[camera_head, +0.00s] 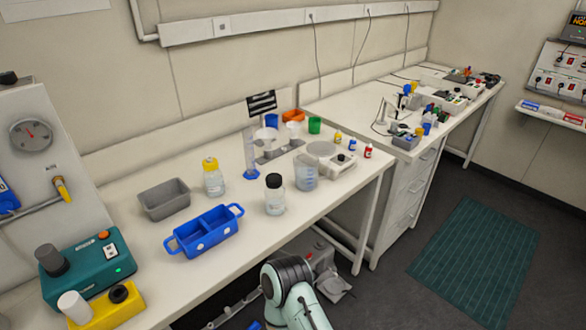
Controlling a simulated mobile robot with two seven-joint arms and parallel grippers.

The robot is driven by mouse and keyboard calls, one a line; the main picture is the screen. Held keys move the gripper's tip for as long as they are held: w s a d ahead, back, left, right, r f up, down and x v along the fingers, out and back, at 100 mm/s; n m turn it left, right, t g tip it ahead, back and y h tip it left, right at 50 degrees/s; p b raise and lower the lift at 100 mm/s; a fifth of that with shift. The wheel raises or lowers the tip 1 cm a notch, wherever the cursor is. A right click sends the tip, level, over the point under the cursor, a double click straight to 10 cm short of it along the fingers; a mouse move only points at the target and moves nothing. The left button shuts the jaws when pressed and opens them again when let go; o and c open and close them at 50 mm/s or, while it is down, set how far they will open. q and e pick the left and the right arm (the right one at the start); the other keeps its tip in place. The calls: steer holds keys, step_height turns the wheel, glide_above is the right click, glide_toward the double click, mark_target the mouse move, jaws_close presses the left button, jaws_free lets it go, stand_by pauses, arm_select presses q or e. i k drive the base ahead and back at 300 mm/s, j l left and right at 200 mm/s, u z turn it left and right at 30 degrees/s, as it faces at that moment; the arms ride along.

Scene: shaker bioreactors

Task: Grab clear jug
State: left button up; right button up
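The clear jug (306,173) is a translucent, bluish, open-topped vessel. It stands upright on the white bench near the front edge, right of a clear bottle with a black cap (274,196) and in front of a small white balance (340,164). A pale green arm link of mine with a black joint shows at the bottom centre, below the bench edge and well apart from the jug. I cannot make out either gripper's fingers in this view. Nothing is touching the jug except the bench.
A blue two-compartment carrier (187,245), a grey bin (165,205) and a yellow-capped bottle (214,182) stand to the left. A graduated cylinder (250,160) is behind. A teal device (92,272) sits at far left.

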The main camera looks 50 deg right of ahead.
mark_target(313, 172)
steer(key=k+l+u, duration=0.2)
steer(key=l, duration=0.15)
steer(key=l+u, duration=0.15)
steer(key=l, duration=0.2)
steer(key=k+l+u, duration=0.2)
steer(key=k+l, duration=0.15)
steer(key=l, duration=0.2)
steer(key=k+l+u, duration=0.15)
steer(key=l, duration=0.2)
steer(key=k+l, duration=0.15)
steer(key=l, duration=0.2)
steer(key=u, duration=0.05)
